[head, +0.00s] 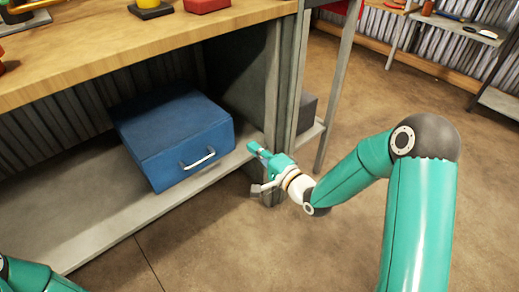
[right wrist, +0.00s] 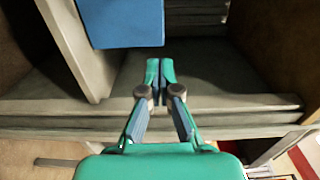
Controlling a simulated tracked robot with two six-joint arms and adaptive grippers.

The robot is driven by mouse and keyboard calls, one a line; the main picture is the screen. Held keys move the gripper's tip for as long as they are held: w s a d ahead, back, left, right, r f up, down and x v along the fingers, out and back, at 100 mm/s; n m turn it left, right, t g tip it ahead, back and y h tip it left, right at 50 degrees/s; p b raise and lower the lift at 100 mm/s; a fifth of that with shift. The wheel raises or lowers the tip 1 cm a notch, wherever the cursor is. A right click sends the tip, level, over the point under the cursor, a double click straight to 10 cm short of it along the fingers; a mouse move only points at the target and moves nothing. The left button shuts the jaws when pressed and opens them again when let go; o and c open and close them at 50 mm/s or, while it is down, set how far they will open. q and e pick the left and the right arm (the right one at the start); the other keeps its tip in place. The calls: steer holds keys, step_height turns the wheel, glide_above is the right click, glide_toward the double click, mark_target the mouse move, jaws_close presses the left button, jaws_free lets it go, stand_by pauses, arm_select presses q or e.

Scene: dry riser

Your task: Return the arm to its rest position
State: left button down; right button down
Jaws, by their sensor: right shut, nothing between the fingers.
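My right gripper (head: 256,168) is in front of the workbench's upright post, to the right of the lower shelf. Its fingers are shut and empty; in the right wrist view the closed fingertips (right wrist: 160,72) show side by side. My right arm reaches in from the right side of the head view, bent at the elbow. Only a green piece of my left arm shows at the lower left corner of the head view, and its gripper is out of the picture.
A blue case (head: 172,138) with a pale handle sits on the lower shelf (head: 85,222) of the wooden workbench (head: 110,62), left of my right gripper. The post (head: 285,90) stands close to that gripper. Brown floor (head: 240,260) is open in front. Another bench stands at the back right.

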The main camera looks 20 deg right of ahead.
steer(key=s+a+f+n+g, duration=0.1)
steer(key=s+a+f+g, duration=0.2)
steer(key=f, duration=0.4)
steer(key=s+a+f+n+g+h+p, duration=0.1)
steer(key=s+a+f+g, duration=0.1)
steer(key=s+f, duration=0.35)
steer(key=s+a+f+n+g, duration=0.1)
steer(key=s+a+f+g, duration=0.15)
steer(key=f, duration=0.45)
steer(key=s+f+n+g, duration=0.4)
steer(key=s+n, duration=0.1)
steer(key=s, duration=0.4)
steer(key=s+f+n+g, duration=0.4)
steer(key=s+g, duration=0.1)
steer(key=s, duration=0.4)
step_height(320, 180, up, 38)
steer(key=p, duration=3.8)
steer(key=shift+w+a+h, duration=0.2)
steer(key=shift+a+h, duration=0.05)
steer(key=shift+h, duration=0.15)
